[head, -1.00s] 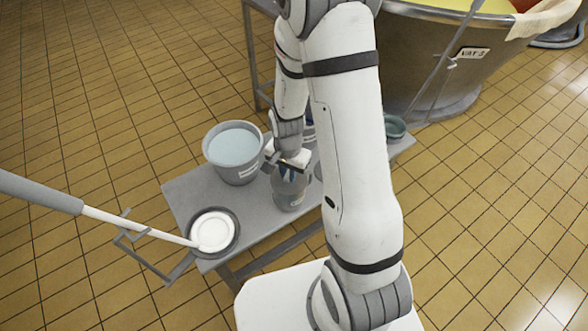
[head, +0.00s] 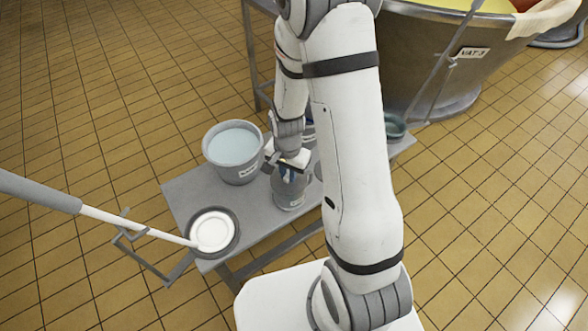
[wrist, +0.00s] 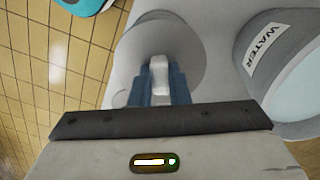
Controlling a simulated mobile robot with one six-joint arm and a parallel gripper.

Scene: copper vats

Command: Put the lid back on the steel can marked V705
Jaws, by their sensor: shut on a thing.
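My gripper (head: 289,175) is shut on the pale knob of a grey round lid (wrist: 185,60), with its blue fingers on either side of the knob in the wrist view. In the head view my gripper is directly over a small grey steel can (head: 289,198) on the bench, and the lid is at the can's mouth. The can's label is too small to read. The lid hides most of the can in the wrist view, so I cannot tell whether it is fully seated.
A grey bucket labelled WATER (wrist: 262,50) stands left of the can on the grey bench (head: 185,190); its wall is close to my gripper.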

